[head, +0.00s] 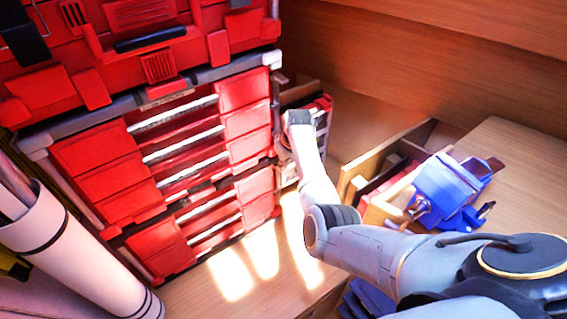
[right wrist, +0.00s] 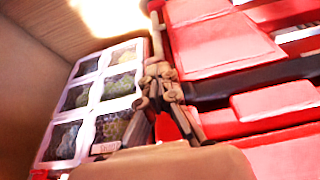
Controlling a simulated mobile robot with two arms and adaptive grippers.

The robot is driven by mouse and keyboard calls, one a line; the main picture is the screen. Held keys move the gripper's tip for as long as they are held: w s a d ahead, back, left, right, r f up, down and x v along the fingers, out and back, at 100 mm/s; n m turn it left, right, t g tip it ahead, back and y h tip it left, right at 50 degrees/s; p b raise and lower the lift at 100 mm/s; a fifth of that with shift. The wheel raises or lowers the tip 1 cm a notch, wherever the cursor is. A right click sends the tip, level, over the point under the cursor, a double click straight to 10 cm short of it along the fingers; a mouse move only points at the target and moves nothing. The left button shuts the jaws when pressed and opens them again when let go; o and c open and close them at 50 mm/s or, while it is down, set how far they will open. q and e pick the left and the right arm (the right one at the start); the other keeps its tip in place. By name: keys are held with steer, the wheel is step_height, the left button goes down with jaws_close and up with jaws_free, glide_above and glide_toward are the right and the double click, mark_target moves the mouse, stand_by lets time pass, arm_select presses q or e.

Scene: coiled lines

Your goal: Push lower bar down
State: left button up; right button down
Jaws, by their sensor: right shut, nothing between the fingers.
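A red tool cabinet (head: 100,160) with several pale silver bars across its front fills the left of the head view. The lowest pale bar in sight (head: 215,238) lies near its foot. I cannot tell which bar is the task's lower bar. My right arm reaches to the cabinet's right side, where its gripper (head: 287,150) is small and partly hidden by the wrist. In the right wrist view the gripper (right wrist: 165,85) is shut and empty, between the red cabinet and a compartment organizer (right wrist: 92,100). I cannot tell whether it touches either. My left gripper is out of view.
A blue vise (head: 447,190) sits on the wooden bench at the right, beside a wooden box (head: 385,160). The wooden surface (head: 200,290) before the cabinet is clear and has bright light patches.

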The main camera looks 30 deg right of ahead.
steer(key=shift+f, duration=0.1)
step_height(320, 180, down, 3)
steer(key=shift+r+b, duration=0.1)
steer(key=shift+b, duration=0.5)
steer(key=shift+a, duration=0.1)
steer(key=shift+s, duration=0.1)
steer(key=shift+r+p, duration=0.55)
steer(key=shift+p, duration=0.15)
step_height(320, 180, up, 4)
steer(key=p, duration=0.4)
steer(key=shift+a+r, duration=0.1)
steer(key=shift+r, duration=0.1)
steer(key=b+v, duration=0.1)
steer(key=v, duration=0.8)
steer(key=shift+a, duration=0.15)
